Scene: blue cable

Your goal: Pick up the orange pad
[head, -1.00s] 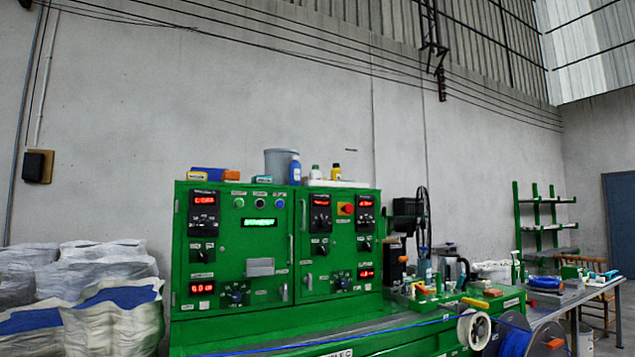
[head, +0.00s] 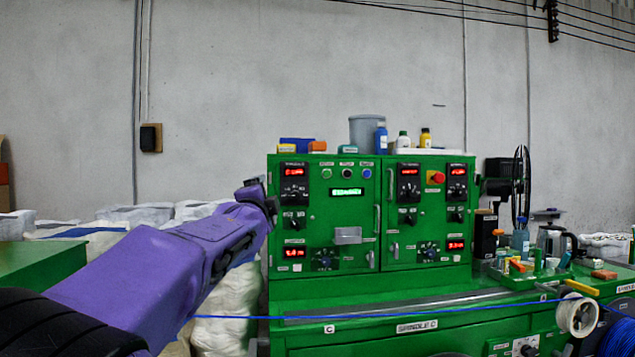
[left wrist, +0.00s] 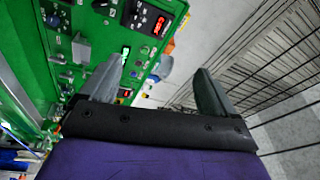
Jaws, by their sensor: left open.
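A small orange block (head: 318,146), which looks like the orange pad, lies on top of the green control cabinet (head: 385,255) near its left end, beside a blue item (head: 296,144). A flat orange-brown piece (head: 604,274) lies far right on the bench, so I cannot be sure which one is the pad. My left gripper (head: 262,196), on the purple arm, is in front of the cabinet's left edge, below and left of the orange block and apart from it. In the left wrist view its two fingers (left wrist: 160,72) are spread with nothing between them. My right gripper is not in view.
A grey bucket (head: 366,132), a blue bottle (head: 381,139) and a yellow-capped bottle (head: 426,138) stand on the cabinet top. White sacks (head: 222,300) are piled left of it. A blue cable (head: 400,312) runs across the front to a white spool (head: 577,315).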

